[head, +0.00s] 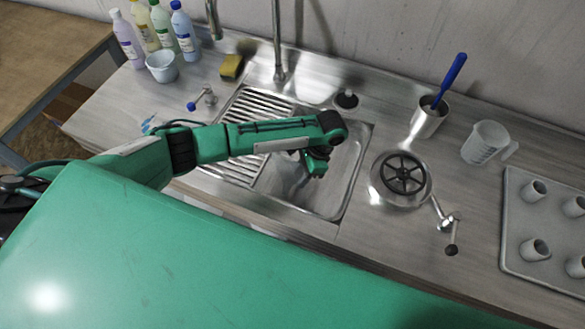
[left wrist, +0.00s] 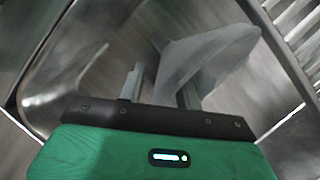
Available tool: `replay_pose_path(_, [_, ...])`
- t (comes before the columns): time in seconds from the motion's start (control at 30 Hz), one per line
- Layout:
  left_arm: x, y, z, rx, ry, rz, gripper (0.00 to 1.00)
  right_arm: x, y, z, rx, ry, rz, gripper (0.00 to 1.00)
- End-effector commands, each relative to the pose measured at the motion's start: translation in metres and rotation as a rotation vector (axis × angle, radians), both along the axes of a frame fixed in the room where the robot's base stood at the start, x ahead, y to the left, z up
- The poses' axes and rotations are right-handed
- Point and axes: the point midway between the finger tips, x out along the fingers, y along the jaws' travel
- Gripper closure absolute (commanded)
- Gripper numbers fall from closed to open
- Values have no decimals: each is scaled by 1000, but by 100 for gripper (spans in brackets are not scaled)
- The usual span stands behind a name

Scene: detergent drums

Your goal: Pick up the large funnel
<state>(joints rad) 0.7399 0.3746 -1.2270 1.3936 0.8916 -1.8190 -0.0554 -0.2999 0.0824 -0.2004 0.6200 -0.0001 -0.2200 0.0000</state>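The large funnel is a grey, translucent cone (head: 287,178) lying in the sink basin, partly hidden by my left arm in the head view. In the left wrist view the funnel (left wrist: 208,58) lies on its side, its narrow spout to the left and its wide mouth to the right. My left gripper (head: 314,170) is down over the basin beside the funnel. Its two fingers (left wrist: 160,90) are apart, with the funnel just beyond and partly behind the right finger. A gap shows between the left finger and the funnel. My right gripper is not in view.
The sink basin (head: 335,200) has steep walls and a ribbed drainer (head: 235,165) at its left. A faucet (head: 278,65) rises behind. Several bottles (head: 160,28) stand back left.

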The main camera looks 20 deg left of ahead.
Motion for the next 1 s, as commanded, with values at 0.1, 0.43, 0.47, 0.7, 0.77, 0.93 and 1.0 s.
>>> replay_pose_path(0.1, [0,0,0,0,0,0,68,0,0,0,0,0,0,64])
replay_pose_path(0.43, [0,0,0,0,0,-1,100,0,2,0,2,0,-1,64])
replay_pose_path(0.47, [0,0,0,0,0,-1,100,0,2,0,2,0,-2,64])
replay_pose_path(0.7, [1,-2,1,-1,1,-1,100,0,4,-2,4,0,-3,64])
replay_pose_path(0.77, [3,-4,3,-2,1,0,100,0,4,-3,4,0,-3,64])
replay_pose_path(0.93, [13,-13,15,-4,-2,-1,100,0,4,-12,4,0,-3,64])
replay_pose_path(1.0, [21,-22,19,-4,-2,-1,100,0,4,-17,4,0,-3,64])
